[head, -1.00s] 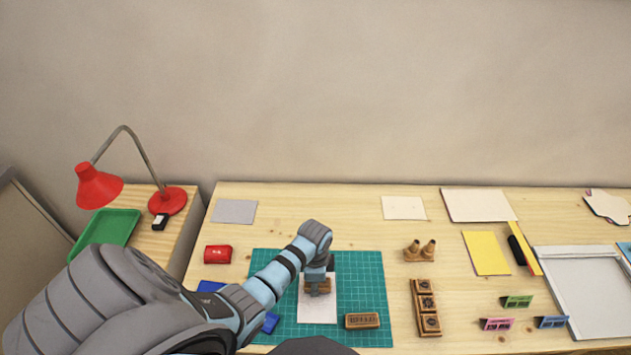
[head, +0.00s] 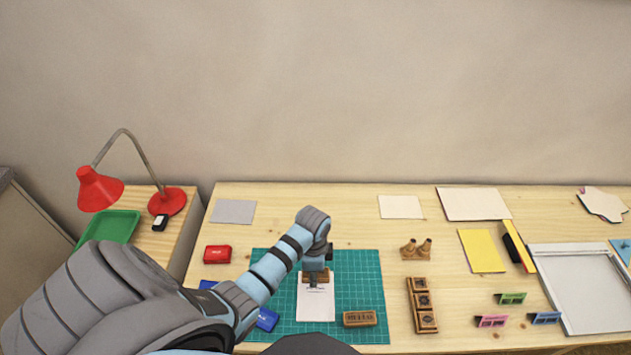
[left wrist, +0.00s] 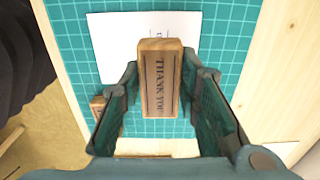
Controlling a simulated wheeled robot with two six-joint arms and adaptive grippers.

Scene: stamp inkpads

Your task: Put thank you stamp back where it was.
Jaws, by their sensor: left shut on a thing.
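The thank you stamp (left wrist: 160,80) is a wooden block with "THANK YOU" on its top face in the left wrist view. My left gripper (left wrist: 160,95) is shut on it, one finger at each side. In the head view the stamp (head: 317,276) and my left gripper (head: 315,280) are over the far end of a white card (head: 316,305) on the green cutting mat (head: 360,275). Faint dark print shows on the card. Another wooden stamp (head: 359,319) lies on the mat at the card's right. My right gripper is not seen.
A red inkpad (head: 217,254) and blue inkpads (head: 267,319) are at left. Small coloured holders (head: 511,298) and a grey tray (head: 578,290) are farther right.

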